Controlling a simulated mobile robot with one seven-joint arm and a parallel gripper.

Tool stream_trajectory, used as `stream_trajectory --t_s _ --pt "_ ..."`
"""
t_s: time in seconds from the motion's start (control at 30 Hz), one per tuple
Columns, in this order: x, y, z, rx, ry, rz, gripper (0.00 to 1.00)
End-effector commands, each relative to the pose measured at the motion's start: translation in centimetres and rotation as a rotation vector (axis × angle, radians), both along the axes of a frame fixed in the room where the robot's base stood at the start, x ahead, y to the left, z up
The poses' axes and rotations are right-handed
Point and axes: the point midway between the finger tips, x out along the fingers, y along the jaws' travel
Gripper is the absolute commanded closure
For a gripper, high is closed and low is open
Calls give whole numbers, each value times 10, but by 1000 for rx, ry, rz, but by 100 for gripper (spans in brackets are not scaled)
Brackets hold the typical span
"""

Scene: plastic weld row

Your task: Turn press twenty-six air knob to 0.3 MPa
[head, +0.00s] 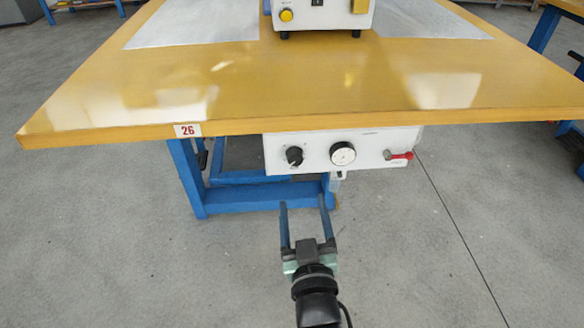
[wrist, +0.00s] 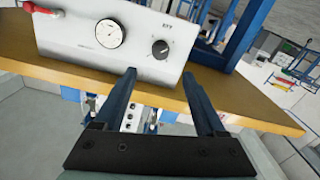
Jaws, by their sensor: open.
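The black air knob (head: 294,156) is at the left of the white panel (head: 314,160) under the front edge of the table marked 26 (head: 187,130). The round gauge (head: 343,153) sits right of the knob; its reading is too small to tell. My gripper (head: 303,203) is open and empty, in front of and below the panel in the head view. The wrist view is turned over: the knob (wrist: 160,49) lies just beyond and between my fingertips (wrist: 159,75), with the gauge (wrist: 110,34) to its left. The fingers appear apart from the knob.
A red-handled lever (head: 399,156) is at the panel's right end. The yellow tabletop (head: 300,90) overhangs the panel, with a white machine (head: 322,14) on it. A blue table leg (head: 188,180) stands left of the panel. The grey floor around my gripper is clear.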

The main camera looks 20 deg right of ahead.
Motion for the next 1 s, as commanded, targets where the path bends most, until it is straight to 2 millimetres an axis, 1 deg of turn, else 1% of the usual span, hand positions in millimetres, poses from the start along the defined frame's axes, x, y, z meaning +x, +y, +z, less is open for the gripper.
stream_trajectory --t_s 0.17,0.5,0.8,1.0 --pt "21 -2 1 6 -2 4 27" --pt "57 -16 -3 9 -4 -4 27" --pt "92 -26 -2 8 -4 -2 27" --pt "110 -31 -1 7 -2 -1 27"
